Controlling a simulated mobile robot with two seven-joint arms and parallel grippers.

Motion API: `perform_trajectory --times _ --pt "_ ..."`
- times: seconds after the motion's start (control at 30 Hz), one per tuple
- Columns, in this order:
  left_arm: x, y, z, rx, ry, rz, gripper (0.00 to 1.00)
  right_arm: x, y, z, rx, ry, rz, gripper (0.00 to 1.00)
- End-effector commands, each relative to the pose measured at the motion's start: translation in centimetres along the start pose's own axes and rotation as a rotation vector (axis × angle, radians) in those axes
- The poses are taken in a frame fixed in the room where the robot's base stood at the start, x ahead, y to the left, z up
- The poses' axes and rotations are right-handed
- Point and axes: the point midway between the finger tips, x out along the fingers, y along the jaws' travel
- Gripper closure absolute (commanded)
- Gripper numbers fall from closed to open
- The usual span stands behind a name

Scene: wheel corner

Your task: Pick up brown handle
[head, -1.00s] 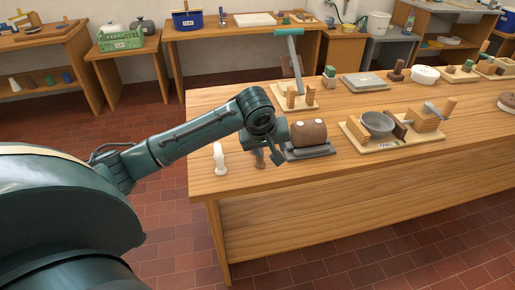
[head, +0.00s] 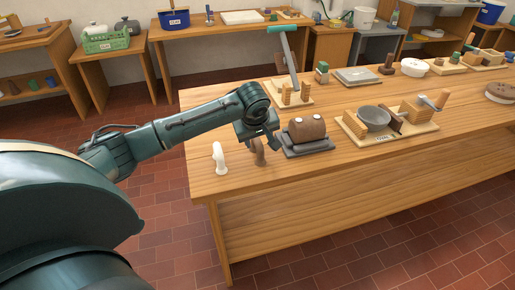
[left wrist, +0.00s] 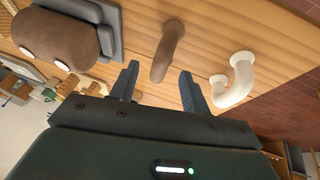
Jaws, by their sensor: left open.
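The brown handle (head: 258,152) is a short curved piece standing on the wooden table near its front left corner. In the left wrist view the brown handle (left wrist: 167,52) lies ahead of and between the fingertips. My left gripper (head: 260,143) is just above it, and its two fingers also show in the left wrist view (left wrist: 157,88), spread apart with nothing held. In the head view the gripper covers the top of the handle. I cannot tell whether a finger touches it. My right gripper is in neither view.
A white curved handle (head: 219,158) stands close to the left of the brown one. A brown clay block on a grey tray (head: 307,150) is close on the right. Farther right is a board with a grey bowl (head: 374,118). The table's (head: 225,187) front left corner is bare.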

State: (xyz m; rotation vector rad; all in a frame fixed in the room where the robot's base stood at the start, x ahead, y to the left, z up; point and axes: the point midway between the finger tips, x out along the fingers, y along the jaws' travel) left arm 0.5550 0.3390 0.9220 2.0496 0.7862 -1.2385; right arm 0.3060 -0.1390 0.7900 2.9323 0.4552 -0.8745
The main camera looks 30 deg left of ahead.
Motion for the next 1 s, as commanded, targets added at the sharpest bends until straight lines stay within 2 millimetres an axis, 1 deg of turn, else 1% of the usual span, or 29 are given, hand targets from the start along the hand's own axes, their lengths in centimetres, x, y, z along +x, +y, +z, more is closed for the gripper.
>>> perform_trajectory --times 0.3,0.4,0.63,1.0 --pt "4.3 -0.1 -0.2 -0.001 0.0 -0.001 0.53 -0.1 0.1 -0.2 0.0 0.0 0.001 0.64" --pt "4.9 -0.1 -0.2 0.001 0.0 0.0 0.53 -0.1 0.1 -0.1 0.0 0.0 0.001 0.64" --pt "5.0 -0.1 -0.2 0.001 0.001 0.0 0.54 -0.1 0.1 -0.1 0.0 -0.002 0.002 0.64" --pt "5.0 -0.1 -0.2 0.001 0.0 0.0 0.84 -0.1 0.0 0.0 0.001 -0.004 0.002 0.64"
